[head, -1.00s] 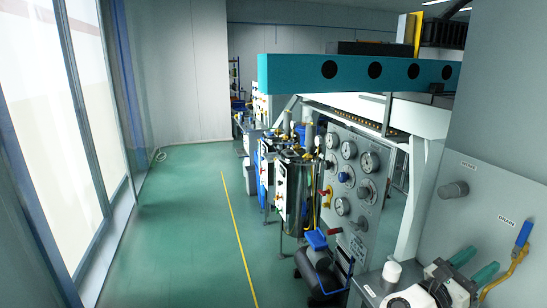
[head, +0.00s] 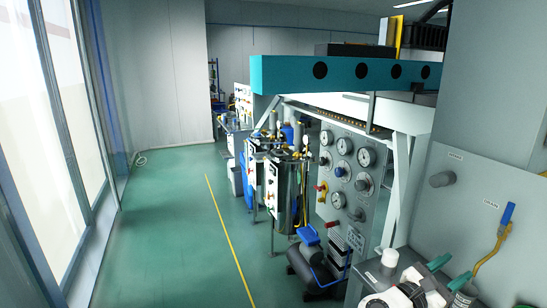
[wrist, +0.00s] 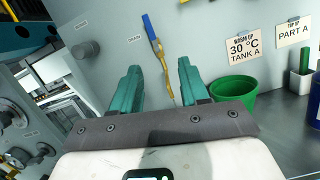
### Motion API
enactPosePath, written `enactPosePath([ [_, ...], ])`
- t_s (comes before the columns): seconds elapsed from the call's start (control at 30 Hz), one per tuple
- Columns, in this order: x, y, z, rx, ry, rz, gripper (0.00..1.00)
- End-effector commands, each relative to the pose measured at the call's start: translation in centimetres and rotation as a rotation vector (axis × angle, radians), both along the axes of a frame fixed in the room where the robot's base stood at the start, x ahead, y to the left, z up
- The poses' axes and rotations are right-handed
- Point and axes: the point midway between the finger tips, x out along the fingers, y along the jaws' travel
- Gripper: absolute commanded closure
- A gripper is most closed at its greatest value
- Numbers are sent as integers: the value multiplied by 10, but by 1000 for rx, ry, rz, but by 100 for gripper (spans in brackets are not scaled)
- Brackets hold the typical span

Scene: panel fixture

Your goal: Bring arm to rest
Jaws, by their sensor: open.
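My gripper (head: 450,272) is at the lower right of the head view, low in front of the grey panel. In the wrist view its two teal fingers (wrist: 158,66) stand apart with nothing between them. A valve with a blue handle (wrist: 149,27) and yellow body shows beyond the fingers, on the panel under the drain label. The handle (head: 508,215) points up in the head view. I cannot tell from the frames how far the fingertips are from the valve's yellow pipe. Part of my arm is cut off by the lower edge of the head view.
A green bucket (wrist: 235,95) stands on the grey bench right of the fingers. An intake knob (head: 441,179) sticks out of the panel. A gauge board (head: 344,170) and steel tank (head: 288,190) stand left. Green floor (head: 165,235) by the windows is clear.

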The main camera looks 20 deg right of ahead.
Motion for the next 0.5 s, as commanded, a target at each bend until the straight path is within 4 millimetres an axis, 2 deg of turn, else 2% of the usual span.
enactPosePath([
  [0.27, -38, 15, -49, 249, -271, 6, 55],
  [0.37, -57, 25, -74, 378, -408, -8, 55],
  [0.5, -94, 50, -125, 623, -655, -69, 55],
])
